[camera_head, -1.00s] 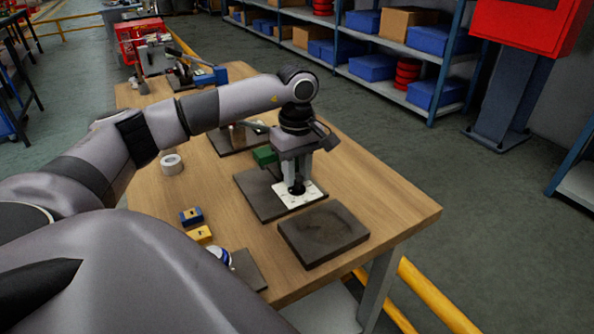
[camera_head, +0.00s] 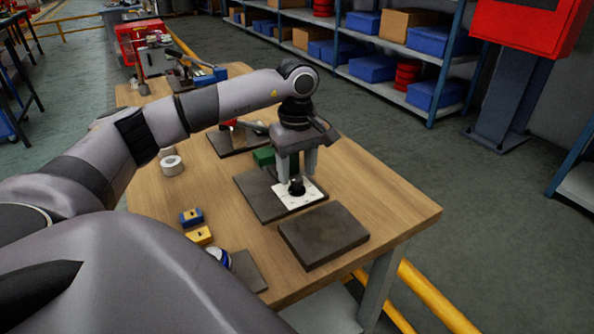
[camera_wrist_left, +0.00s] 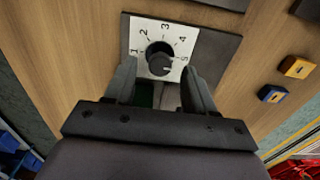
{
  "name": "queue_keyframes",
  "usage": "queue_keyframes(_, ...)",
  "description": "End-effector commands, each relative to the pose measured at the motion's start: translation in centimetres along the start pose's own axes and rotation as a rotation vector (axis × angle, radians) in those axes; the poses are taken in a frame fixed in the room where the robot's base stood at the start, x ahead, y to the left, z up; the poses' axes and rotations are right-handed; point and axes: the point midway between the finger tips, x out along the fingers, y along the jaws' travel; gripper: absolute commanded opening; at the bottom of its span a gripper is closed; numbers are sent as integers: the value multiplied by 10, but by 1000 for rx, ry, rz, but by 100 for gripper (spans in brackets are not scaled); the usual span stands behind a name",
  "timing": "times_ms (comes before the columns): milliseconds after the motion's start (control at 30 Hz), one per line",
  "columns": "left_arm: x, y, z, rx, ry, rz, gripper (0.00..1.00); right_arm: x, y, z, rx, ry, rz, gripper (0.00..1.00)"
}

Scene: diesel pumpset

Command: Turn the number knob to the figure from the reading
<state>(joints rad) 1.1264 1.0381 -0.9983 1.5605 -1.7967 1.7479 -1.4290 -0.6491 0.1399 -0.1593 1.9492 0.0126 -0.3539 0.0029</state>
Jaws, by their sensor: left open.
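The number knob (camera_wrist_left: 160,63) is black and round. It sits on a white dial plate (camera_wrist_left: 185,30) with the figures 1 to 5, on a dark base plate (camera_wrist_left: 222,48). A pale mark on the knob points toward the 5 side in the left wrist view. In the head view the knob (camera_head: 297,186) stands under my left gripper (camera_head: 297,176). My left gripper (camera_wrist_left: 160,85) is open, its fingers apart on either side of the knob's near edge. It appears clear of the knob. My right gripper is not in view.
A dark flat plate (camera_head: 323,235) lies at the table's front right. A green block (camera_head: 263,157), a white roll (camera_head: 172,165), a blue block (camera_head: 191,216) and a yellow block (camera_head: 200,235) are on the wooden table (camera_head: 390,208). Shelving stands behind.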

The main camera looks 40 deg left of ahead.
Motion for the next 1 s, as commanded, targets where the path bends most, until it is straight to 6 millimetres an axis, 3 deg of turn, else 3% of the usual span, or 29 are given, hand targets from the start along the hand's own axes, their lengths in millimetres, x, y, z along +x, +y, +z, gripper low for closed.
queue_keyframes(200, -38, 1, 0, 1, 0, 7, 55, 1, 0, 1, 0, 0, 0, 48)
queue_keyframes(400, -58, 1, 0, 0, 1, 4, 55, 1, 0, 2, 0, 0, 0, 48)
queue_keyframes(1000, -61, 0, 0, 0, 0, 3, 55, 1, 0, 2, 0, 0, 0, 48)
